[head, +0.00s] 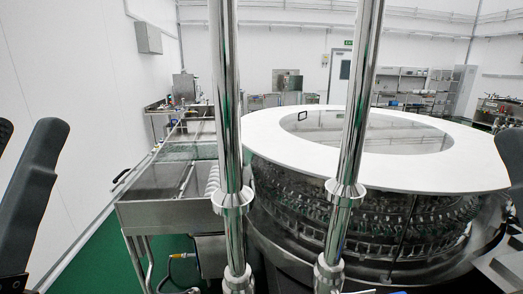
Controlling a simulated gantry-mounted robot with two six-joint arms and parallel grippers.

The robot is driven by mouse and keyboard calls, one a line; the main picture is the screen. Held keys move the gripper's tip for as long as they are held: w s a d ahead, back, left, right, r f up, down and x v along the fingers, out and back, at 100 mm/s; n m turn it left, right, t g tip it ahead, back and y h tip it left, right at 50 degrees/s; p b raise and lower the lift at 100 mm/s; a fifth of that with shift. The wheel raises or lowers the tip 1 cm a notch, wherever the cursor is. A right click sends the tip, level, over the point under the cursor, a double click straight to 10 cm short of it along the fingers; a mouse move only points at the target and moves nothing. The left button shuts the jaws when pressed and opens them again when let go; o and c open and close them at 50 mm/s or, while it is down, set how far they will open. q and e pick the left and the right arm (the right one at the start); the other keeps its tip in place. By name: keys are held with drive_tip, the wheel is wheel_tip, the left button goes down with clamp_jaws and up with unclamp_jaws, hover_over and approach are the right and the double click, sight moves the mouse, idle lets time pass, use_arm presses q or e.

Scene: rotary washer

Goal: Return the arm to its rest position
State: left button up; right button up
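Dark grey parts of my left arm (33,200) stand at the left edge of the head view, beside the white wall. A small dark grey part of my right arm (512,155) shows at the right edge. The fingers of both grippers are outside the picture, so what they hold cannot be seen. The large rotary washer (280,136) stands right of centre, with a white ring-shaped top and a clear panel. Rows of small items fill its round body below.
A steel side table (150,215) adjoins the washer on the left. Two upright chrome posts (225,100) (357,100) stand close in front. A grey box (148,38) hangs on the left wall. Green floor (95,260) shows at lower left. Benches (400,85) stand at the back.

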wheel_tip(320, 180, up, 38)
drive_tip(key=p, duration=3.8)
wheel_tip(320, 180, down, 61)
drive_tip(key=b, duration=6)
drive_tip(key=shift+b, duration=0.35)
drive_tip(key=shift+r, duration=0.1)
